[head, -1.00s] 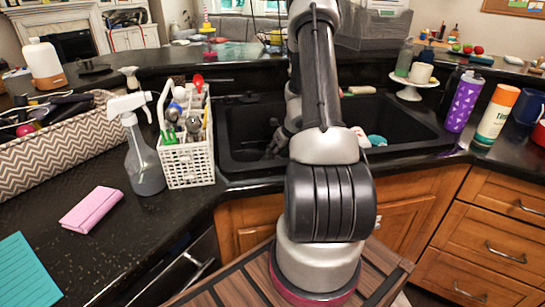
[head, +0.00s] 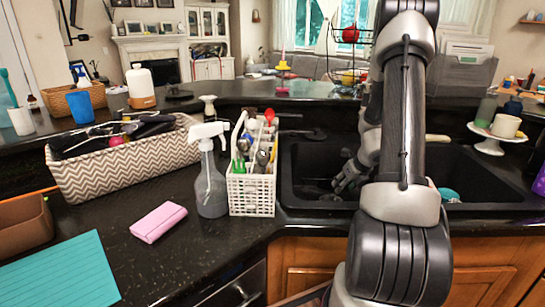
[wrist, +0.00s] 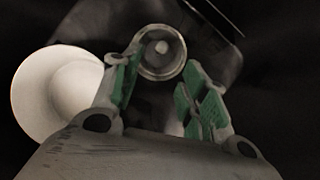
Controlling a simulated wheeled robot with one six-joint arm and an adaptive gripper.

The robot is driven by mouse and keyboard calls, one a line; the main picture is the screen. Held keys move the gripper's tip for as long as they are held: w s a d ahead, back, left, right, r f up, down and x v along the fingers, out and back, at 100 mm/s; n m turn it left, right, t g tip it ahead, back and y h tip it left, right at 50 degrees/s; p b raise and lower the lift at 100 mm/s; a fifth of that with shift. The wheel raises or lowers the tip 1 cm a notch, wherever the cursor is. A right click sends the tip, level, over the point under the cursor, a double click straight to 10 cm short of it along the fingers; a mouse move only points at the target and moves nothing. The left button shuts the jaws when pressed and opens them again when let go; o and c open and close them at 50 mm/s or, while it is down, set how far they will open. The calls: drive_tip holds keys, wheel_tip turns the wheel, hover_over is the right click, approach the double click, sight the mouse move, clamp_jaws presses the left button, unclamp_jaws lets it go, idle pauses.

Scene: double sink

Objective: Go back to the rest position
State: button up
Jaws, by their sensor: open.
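My gripper (head: 350,178) is over the left basin of the black double sink (head: 470,180), partly hidden behind my arm in the head view. In the wrist view my gripper (wrist: 160,92) shows its two green-padded fingers apart, with nothing held between them. Beyond the fingertips is a round metal drain (wrist: 160,50). A round white dish (wrist: 35,95) lies to the left of the fingers, outside them. I cannot tell if it is a bowl or a cup.
A white cutlery basket (head: 252,195) and a spray bottle (head: 211,185) stand left of the sink, close to its edge. A pink wallet-like item (head: 159,222) lies on the counter. A cake stand (head: 490,145) with a cup is at the right. The raised ledge runs behind the sink.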

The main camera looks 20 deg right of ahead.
drive_tip(key=s+a+r+n+y, duration=0.1)
drive_tip(key=s+a+r+n, duration=0.3)
drive_tip(key=a+r+n, duration=0.65)
drive_tip(key=s+a+r+n+y, duration=0.2)
drive_tip(key=s+a+r+n, duration=0.2)
drive_tip(key=a+r+n, duration=0.7)
drive_tip(key=s+r+n+h, duration=0.1)
drive_tip(key=s+r+n, duration=0.1)
drive_tip(key=s+n, duration=0.3)
drive_tip(key=s+r+n+g+h, duration=0.1)
drive_tip(key=s+r+n, duration=0.2)
drive_tip(key=s+n, duration=0.2)
drive_tip(key=s+a+r+n, duration=0.1)
drive_tip(key=s+r+n, duration=0.1)
drive_tip(key=s+n, duration=0.3)
drive_tip(key=shift+s+r+g+h, duration=0.3)
drive_tip(key=shift+s+h, duration=0.1)
drive_tip(key=shift+s, duration=0.85)
drive_tip(key=shift+a, duration=0.1)
